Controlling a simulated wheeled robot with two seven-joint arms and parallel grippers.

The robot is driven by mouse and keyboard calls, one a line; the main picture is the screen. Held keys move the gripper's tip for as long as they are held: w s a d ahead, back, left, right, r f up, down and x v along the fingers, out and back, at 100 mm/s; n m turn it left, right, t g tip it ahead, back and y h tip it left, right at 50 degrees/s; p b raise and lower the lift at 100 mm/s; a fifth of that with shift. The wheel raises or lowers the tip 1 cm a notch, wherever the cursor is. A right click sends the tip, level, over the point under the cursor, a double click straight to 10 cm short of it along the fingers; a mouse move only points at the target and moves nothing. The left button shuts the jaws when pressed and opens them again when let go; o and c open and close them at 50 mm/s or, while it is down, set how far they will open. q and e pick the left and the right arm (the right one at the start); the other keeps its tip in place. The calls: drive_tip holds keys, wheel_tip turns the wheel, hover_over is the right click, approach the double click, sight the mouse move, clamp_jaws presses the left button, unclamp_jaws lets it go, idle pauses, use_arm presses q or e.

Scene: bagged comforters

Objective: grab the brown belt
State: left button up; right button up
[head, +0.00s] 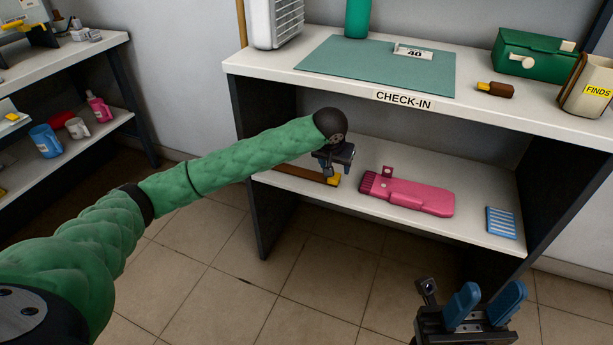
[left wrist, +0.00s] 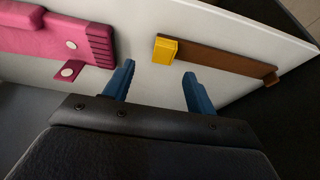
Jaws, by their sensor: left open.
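The brown belt (head: 298,172) lies on the lower shelf under the check-in counter, toward its left end, with a yellow buckle (head: 333,180) at its right end. In the left wrist view the belt (left wrist: 225,61) runs to the right from its yellow buckle (left wrist: 165,50). My left gripper (head: 329,170) is above the shelf near the buckle end; its fingertips are hard to make out in the head view. In the left wrist view its blue fingers (left wrist: 159,72) are apart with nothing between them. My right gripper (head: 486,293) is open and empty at the lower right, in front of the shelf.
A pink case (head: 410,195) lies right of the belt on the lower shelf (head: 470,230), with a blue slatted item (head: 501,222) at the far right. The counter (head: 330,80) overhangs the shelf. A dark side panel (head: 262,170) stands at the left.

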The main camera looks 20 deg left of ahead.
sight(333, 178)
use_arm(q)
drive_tip(key=x, duration=0.2)
drive_tip(key=b+x, duration=0.1)
drive_tip(key=x, duration=0.2)
drive_tip(key=shift+s+a+f+b, duration=0.15)
drive_tip(key=shift+a+f+b, duration=0.15)
drive_tip(key=shift+f+b, duration=0.15)
drive_tip(key=c, duration=1.1)
drive_tip(key=shift+o, duration=0.2)
drive_tip(key=shift+r, duration=0.1)
